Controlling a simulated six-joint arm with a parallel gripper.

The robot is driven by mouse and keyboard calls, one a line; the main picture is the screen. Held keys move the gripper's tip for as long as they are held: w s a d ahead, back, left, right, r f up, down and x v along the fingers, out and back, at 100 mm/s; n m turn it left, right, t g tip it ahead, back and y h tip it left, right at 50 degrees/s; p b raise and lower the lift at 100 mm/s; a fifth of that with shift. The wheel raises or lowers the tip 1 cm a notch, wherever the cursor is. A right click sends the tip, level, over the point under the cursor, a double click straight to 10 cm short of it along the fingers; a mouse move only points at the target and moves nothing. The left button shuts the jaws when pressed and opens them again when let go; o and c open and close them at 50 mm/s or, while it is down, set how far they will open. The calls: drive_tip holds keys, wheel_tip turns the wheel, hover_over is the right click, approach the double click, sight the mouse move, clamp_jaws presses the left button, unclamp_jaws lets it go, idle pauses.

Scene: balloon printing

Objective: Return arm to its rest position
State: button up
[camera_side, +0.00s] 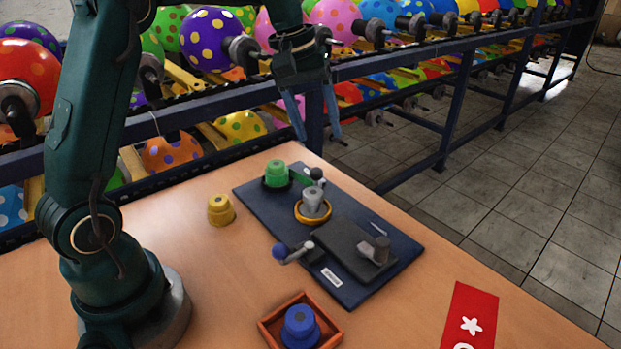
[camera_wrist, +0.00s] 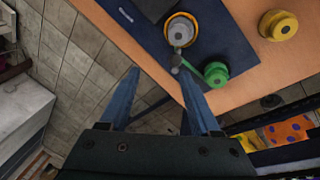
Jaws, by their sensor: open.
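My gripper (camera_side: 307,113) is raised above the far edge of the table, near the rack. Its two blue fingers are apart with nothing between them. In the wrist view the open fingers (camera_wrist: 163,85) point past the table edge toward the tiled floor. My arm stands at the left of the table in the side view.
A dark blue board (camera_side: 353,290) on the table (camera_side: 190,262) holds a green knob (camera_side: 277,174), a grey knob (camera_side: 313,203) and a dark grey block (camera_side: 345,245). A yellow knob (camera_side: 221,210) stands beside it. A blue knob (camera_side: 299,325) sits in a wooden tray (camera_side: 333,334). A balloon rack (camera_side: 440,50) runs behind.

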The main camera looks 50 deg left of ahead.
drive_tip(key=s+d+r+m+t, duration=0.25)
drive_tip(key=s+d+r, duration=0.35)
drive_tip(key=s, duration=0.4)
drive_tip(key=s+f+m+y, duration=0.1)
drive_tip(key=s+f+m, duration=0.4)
drive_tip(key=s+f, duration=0.2)
drive_tip(key=s, duration=0.2)
drive_tip(key=shift+s+d, duration=0.3)
drive_tip(key=shift+s, duration=0.05)
